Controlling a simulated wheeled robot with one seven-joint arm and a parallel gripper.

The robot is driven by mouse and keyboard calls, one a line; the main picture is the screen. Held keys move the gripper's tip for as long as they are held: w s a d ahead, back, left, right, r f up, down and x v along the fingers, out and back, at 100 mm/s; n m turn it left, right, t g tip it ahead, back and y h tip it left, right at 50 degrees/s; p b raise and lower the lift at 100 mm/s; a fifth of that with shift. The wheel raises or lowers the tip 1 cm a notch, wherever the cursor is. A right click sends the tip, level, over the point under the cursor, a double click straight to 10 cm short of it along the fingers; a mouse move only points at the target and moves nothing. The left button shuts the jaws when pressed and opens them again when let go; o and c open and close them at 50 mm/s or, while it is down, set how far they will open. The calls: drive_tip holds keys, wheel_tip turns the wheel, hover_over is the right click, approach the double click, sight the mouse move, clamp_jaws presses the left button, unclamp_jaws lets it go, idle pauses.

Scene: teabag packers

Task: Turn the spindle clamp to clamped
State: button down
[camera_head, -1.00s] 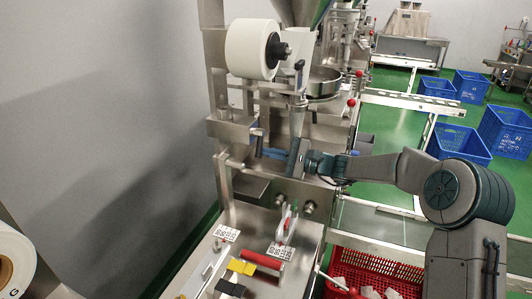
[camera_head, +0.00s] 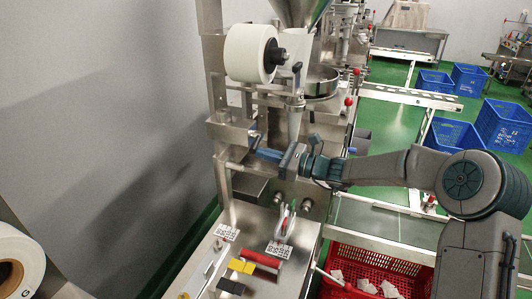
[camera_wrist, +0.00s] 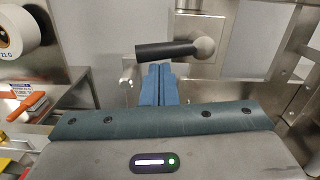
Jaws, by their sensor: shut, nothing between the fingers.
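The spindle clamp appears to be the black-handled lever (camera_wrist: 168,50) on a round steel hub (camera_wrist: 203,46) in the wrist view. Its handle lies almost level, pointing left from the hub. In the head view a small dark lever (camera_head: 254,138) stands at the steel bracket just beyond my fingertips and looks like the same part. My gripper (camera_head: 262,153) is shut and empty. In the wrist view its blue fingers (camera_wrist: 158,72) are together, with their tips just below the black handle. I cannot tell whether they touch it.
A white film roll (camera_head: 250,53) sits on a spindle above my gripper, with another dark handle (camera_head: 297,70) beside it. Steel uprights and brackets stand close around the fingers. Below are a worktop with a red roller (camera_head: 262,257) and a red crate (camera_head: 375,262).

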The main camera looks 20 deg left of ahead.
drive_tip(key=shift+s+r, duration=0.15)
idle(0.4)
wheel_tip(320, 180, down, 5)
drive_tip(key=b, duration=0.3)
drive_tip(key=d+b, duration=0.2)
drive_tip(key=d, duration=0.9)
drive_tip(key=a+r+m+h, duration=0.1)
drive_tip(key=a+r, duration=0.4)
drive_tip(key=a, duration=0.7)
drive_tip(key=shift+w+h+p, duration=0.35)
drive_tip(key=shift+h+p, duration=0.1)
drive_tip(key=shift+h, duration=0.15)
drive_tip(key=shift+r, duration=0.1)
